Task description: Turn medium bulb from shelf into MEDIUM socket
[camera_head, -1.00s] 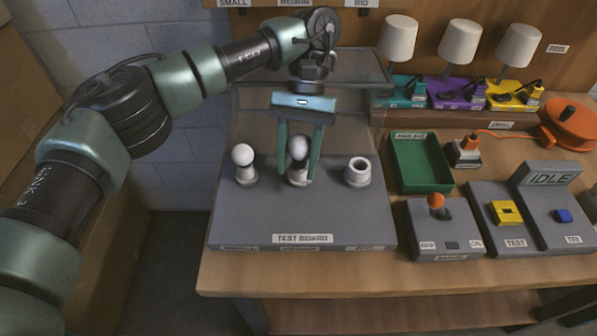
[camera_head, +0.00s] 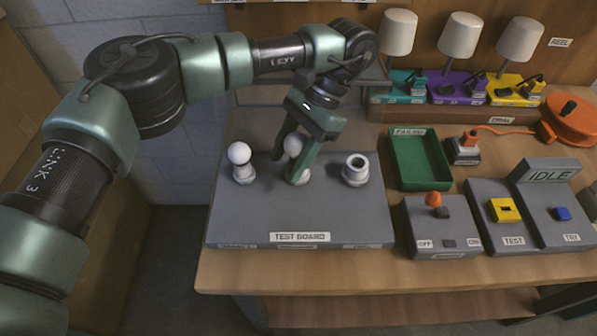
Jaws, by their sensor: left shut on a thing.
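The test board (camera_head: 270,216) is a grey panel with three pale sockets in a row. A white bulb (camera_head: 239,153) stands in the left socket (camera_head: 243,175). My left gripper (camera_head: 294,155) is shut on a white bulb (camera_head: 293,144) at the middle socket (camera_head: 299,176), its fingers on both sides of the bulb. The fingers hide part of this bulb and socket, so I cannot tell how deep it sits. The right socket (camera_head: 356,168) is empty, with a dark opening. My right gripper is not in view.
A green tray (camera_head: 419,184) stands right of the board. Three lamps with white shades (camera_head: 460,38) stand at the back. An orange reel (camera_head: 570,118) is far right.

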